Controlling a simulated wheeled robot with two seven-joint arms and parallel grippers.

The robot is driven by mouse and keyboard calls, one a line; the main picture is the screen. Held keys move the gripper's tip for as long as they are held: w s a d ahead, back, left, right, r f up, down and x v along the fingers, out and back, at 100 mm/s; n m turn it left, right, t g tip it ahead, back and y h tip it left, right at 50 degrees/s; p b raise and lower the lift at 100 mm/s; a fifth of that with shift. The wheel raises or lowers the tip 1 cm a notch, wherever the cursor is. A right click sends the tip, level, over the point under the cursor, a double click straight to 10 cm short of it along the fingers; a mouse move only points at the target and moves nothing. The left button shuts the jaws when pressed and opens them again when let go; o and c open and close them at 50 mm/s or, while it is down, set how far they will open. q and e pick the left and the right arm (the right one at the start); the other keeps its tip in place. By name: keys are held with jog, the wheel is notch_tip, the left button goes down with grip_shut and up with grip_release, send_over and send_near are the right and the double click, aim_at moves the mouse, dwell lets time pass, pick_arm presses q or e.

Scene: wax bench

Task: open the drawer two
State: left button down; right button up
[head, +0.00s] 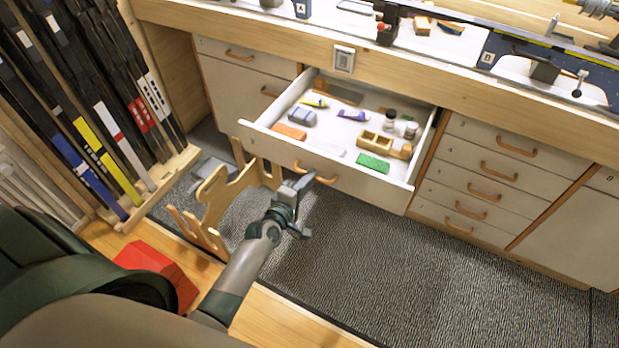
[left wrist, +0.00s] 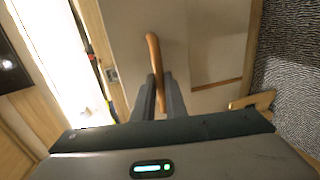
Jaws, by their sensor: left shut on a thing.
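A wide white-fronted drawer (head: 345,180) under the bench stands pulled well out, its inside in plain view. I cannot read a number on it. Its curved wooden handle (head: 300,166) is on the front panel and also shows in the left wrist view (left wrist: 153,48). My left gripper (head: 304,181) is at this handle. In the left wrist view its two dark fingers (left wrist: 158,97) are shut on the handle's near end, one on each side. My right gripper is not in view.
Inside the drawer lie tubes, small jars, a green block (head: 372,163) and a wooden tool (head: 384,145). A wooden stand (head: 222,193) is left of my gripper. Closed drawers (head: 490,170) stand to the right. The grey mat (head: 400,275) is clear.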

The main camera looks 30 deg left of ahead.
pick_arm(q)
jog(key=c, duration=1.8)
grip_release()
jog(key=shift+s, duration=0.15)
jog(key=s+r+b, duration=0.2)
jog(key=s+r, duration=0.1)
jog(key=s, duration=1.3)
jog(key=shift+s+a+r, duration=0.15)
jog(key=shift+s+a, duration=0.1)
jog(key=shift+s, duration=0.15)
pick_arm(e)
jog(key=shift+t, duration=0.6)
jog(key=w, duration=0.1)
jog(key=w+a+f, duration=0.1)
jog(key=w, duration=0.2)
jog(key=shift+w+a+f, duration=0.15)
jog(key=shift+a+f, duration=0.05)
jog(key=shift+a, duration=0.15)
